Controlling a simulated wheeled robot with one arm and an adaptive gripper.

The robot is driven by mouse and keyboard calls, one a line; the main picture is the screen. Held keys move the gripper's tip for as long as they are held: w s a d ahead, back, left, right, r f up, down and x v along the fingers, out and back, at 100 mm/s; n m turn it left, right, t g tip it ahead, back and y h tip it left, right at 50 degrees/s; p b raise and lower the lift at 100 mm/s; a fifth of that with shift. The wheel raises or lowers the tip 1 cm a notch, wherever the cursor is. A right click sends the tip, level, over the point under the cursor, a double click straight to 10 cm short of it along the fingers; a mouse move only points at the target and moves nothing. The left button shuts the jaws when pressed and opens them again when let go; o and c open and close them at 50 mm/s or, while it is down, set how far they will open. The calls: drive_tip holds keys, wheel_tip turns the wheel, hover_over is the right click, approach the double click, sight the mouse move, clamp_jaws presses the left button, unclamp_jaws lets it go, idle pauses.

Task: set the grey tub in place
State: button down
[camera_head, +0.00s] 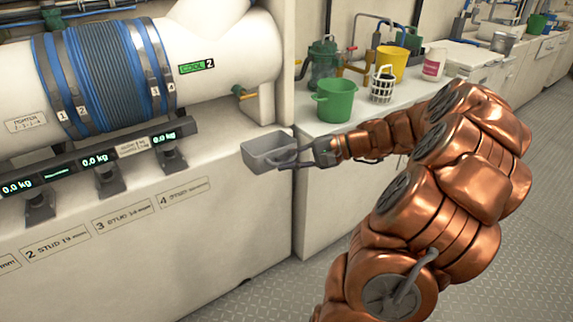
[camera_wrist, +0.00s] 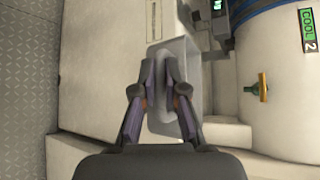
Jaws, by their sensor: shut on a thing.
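The grey tub (camera_head: 268,154) is a small open rectangular bin, held in the air in front of the white cabinet face, near the right end of the label row. My gripper (camera_head: 292,157) is shut on its right-hand side in the head view. In the wrist view the tub (camera_wrist: 190,65) lies beyond the fingers, and my gripper (camera_wrist: 162,92) closes on its near part. The fingers hide some of that part. The tub looks roughly level and its inside looks empty. I cannot tell whether it touches the cabinet.
Scale brackets with displays (camera_head: 96,160) line the ledge left of the tub, under a white pipe (camera_head: 228,50) with blue hose. A green bucket (camera_head: 335,100), a white basket (camera_head: 382,85) and a yellow bucket (camera_head: 392,64) stand on the right counter. The floor (camera_head: 255,300) looks clear.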

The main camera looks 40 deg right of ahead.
drive_tip(key=shift+f, duration=0.1)
drive_tip(key=shift+w+r+p, duration=0.25)
drive_tip(key=shift+w+p, duration=0.05)
drive_tip(key=shift+w, duration=0.4)
drive_tip(key=w+d+p, duration=0.1)
drive_tip(key=w+p, duration=0.4)
drive_tip(key=w, duration=0.9)
drive_tip(key=shift+w+d, duration=0.2)
idle(0.7)
idle(0.5)
drive_tip(key=shift+w+f, duration=0.15)
drive_tip(key=shift+f, duration=0.35)
idle(2.6)
drive_tip(key=c, duration=1.1)
unclamp_jaws()
drive_tip(key=shift+c, duration=0.2)
